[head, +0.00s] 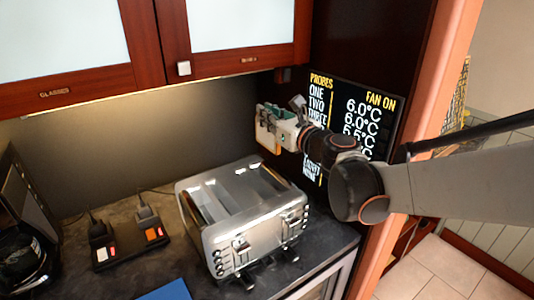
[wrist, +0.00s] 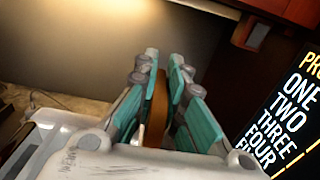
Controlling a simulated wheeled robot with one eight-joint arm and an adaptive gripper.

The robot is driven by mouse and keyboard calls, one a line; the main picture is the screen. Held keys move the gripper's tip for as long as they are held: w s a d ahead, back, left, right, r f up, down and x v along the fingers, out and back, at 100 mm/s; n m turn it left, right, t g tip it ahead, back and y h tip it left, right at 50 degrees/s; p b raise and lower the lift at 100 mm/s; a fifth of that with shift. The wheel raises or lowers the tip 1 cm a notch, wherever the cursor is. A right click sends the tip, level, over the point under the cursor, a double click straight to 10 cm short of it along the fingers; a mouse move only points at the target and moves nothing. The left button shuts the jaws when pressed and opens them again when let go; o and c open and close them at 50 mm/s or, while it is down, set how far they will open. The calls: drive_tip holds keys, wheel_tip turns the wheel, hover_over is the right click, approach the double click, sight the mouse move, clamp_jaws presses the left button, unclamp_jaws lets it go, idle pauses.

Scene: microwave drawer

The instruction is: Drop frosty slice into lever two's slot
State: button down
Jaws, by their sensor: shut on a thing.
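My gripper (head: 268,126) is shut on a brown bread slice, the frosty slice (wrist: 157,112), which stands on edge between the teal finger pads in the wrist view. In the head view only a tan edge of the slice (head: 263,144) shows below the fingers. The gripper holds it in the air, above and behind the right part of the silver toaster (head: 243,252). The toaster has long slots (head: 203,207) on top and levers and knobs on its front. I cannot read which lever is two. The toaster's corner also shows at the lower left of the wrist view.
A dark screen with temperatures (head: 362,112) stands close behind my gripper and arm. Wooden cabinets (head: 85,45) hang above. A black two-unit device with lit switches (head: 130,247) sits left of the toaster, and a coffee maker (head: 22,255) at far left. A blue item (head: 167,290) lies in front.

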wheel_tip(320, 180, down, 14)
drive_tip(key=b, duration=0.4)
drive_tip(key=shift+f+b, duration=0.5)
drive_tip(key=shift+b, duration=0.15)
drive_tip(key=shift+s+f, duration=0.15)
drive_tip(key=shift+s, duration=0.05)
